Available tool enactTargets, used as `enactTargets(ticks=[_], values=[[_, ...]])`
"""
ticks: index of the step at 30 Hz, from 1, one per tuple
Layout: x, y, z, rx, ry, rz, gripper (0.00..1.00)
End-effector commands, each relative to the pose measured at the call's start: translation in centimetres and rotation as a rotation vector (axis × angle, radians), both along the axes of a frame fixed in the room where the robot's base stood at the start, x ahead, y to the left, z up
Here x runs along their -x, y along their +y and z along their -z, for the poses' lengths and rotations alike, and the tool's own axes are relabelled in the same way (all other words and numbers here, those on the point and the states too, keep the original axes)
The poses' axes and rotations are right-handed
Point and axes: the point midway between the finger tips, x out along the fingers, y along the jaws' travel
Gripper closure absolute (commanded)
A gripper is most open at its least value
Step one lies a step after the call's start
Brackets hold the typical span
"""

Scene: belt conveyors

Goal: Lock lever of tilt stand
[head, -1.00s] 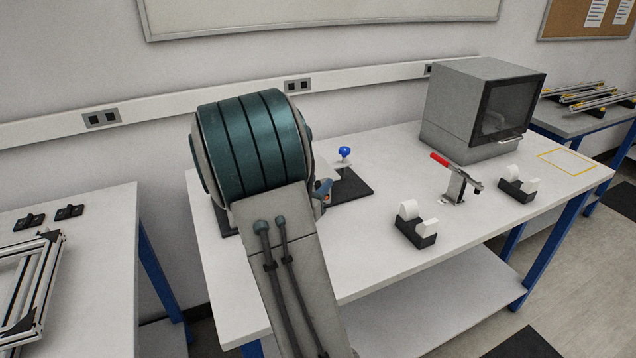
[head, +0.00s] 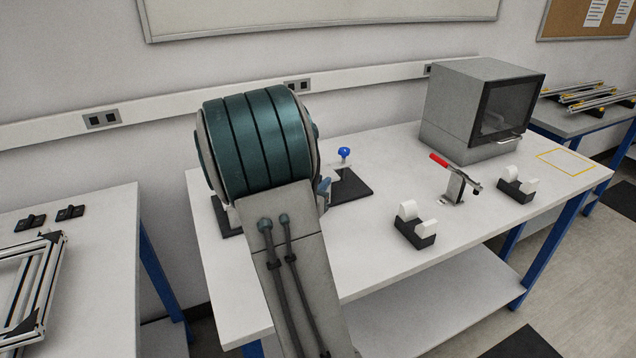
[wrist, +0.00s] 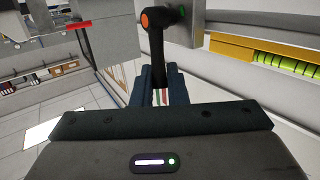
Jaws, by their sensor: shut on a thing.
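A black lever (wrist: 156,52) with an orange round cap (wrist: 145,20) at its pivot shows at the top middle of the wrist view. It joins a grey block (wrist: 184,30) that bears a green mark. My gripper (wrist: 160,92) is shut on the lever, its dark blue fingers on either side of the free end. In the head view my arm hides the lever and most of the stand. A black base plate (head: 352,188) and a blue knob (head: 344,152) show just right of the arm, and a bit of blue finger shows at the arm's edge.
A red-handled toggle clamp (head: 455,185) and two black holders with white rolls, one nearer (head: 414,232) and one farther (head: 517,188), stand on the white bench (head: 380,265). A grey box with a dark window (head: 480,105) stands behind them. The bench front is clear.

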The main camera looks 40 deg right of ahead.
Motion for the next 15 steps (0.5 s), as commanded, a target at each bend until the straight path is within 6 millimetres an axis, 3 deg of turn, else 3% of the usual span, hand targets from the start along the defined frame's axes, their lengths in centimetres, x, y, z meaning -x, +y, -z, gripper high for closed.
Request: enactTargets(ticks=[15], values=[[0.6,-2.6,-0.9,-0.428,-0.105,0.003,1.0]])
